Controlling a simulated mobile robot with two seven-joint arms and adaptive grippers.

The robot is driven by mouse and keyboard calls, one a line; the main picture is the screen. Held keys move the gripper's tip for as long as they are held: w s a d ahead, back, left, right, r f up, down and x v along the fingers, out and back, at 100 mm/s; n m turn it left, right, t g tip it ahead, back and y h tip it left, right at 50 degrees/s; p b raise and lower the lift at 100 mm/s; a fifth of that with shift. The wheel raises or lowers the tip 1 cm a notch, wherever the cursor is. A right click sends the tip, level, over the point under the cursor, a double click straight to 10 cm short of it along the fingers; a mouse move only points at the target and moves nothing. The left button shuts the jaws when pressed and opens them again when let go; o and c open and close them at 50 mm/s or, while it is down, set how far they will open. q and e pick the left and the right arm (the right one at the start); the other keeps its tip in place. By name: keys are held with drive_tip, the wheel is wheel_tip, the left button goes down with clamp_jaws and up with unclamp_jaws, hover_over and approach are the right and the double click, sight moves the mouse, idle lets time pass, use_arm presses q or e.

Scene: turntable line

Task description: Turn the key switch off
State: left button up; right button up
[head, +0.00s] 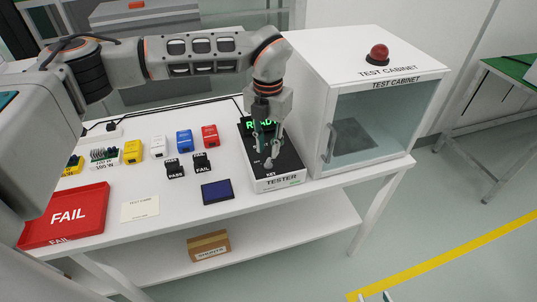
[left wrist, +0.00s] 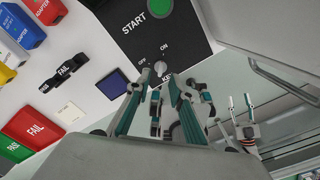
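The tester (head: 279,182) is a black-topped box with a lit green display reading READY, partly covered by my left gripper. Its grey key switch (left wrist: 160,68) sits between the printed words OFF, ON and KEY; I cannot tell which word it points at. My left gripper (head: 267,160) points down over the front of the tester. In the left wrist view its two fingertips (left wrist: 159,75) are apart, one on each side of the key, with small gaps showing. My right gripper (left wrist: 239,100) is open and empty, away from the tester; only its tips show in the head view (head: 375,297).
The glass-doored test cabinet (head: 312,100) with a red beacon (head: 377,54) stands close right of the tester. Left are a dark blue pad (head: 217,192), PASS and FAIL stamps (head: 201,164), several coloured adapters, a card (head: 140,208) and a red FAIL tray (head: 90,212).

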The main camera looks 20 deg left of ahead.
sight(268, 163)
use_arm(q)
drive_tip(key=shift+f, duration=2.1)
clamp_jaws()
